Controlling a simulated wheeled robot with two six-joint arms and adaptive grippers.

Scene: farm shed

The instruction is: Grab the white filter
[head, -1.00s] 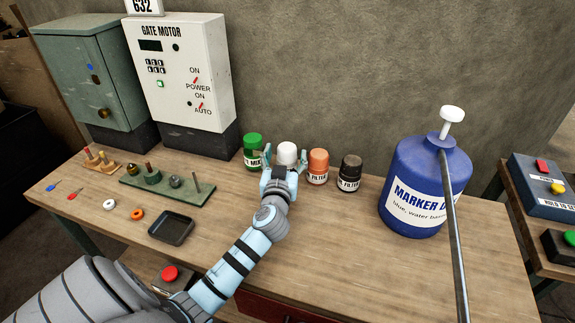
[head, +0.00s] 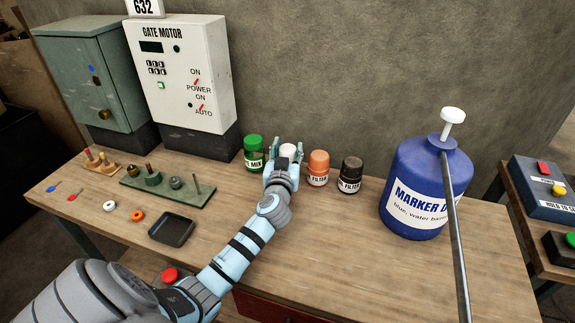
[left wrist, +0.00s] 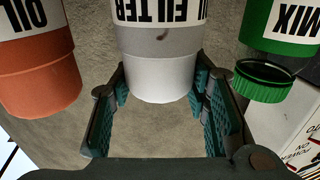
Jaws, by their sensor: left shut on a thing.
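The white filter (head: 288,150) is a small bottle with a white cap, standing in a row on the wooden bench. My left gripper (head: 286,157) reaches it from the front, with one finger on each side, and hides its lower part. In the left wrist view, the white filter (left wrist: 160,72) shows upside down, its cap between the two green-padded fingers (left wrist: 158,95) of the shut gripper. Part of its label reads "OIL FILTER". My right gripper is not in view.
A green-capped bottle (head: 254,154) stands close on the left, an orange filter (head: 318,168) close on the right, then a black one (head: 350,174). A large blue marker container (head: 425,180) stands further right.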

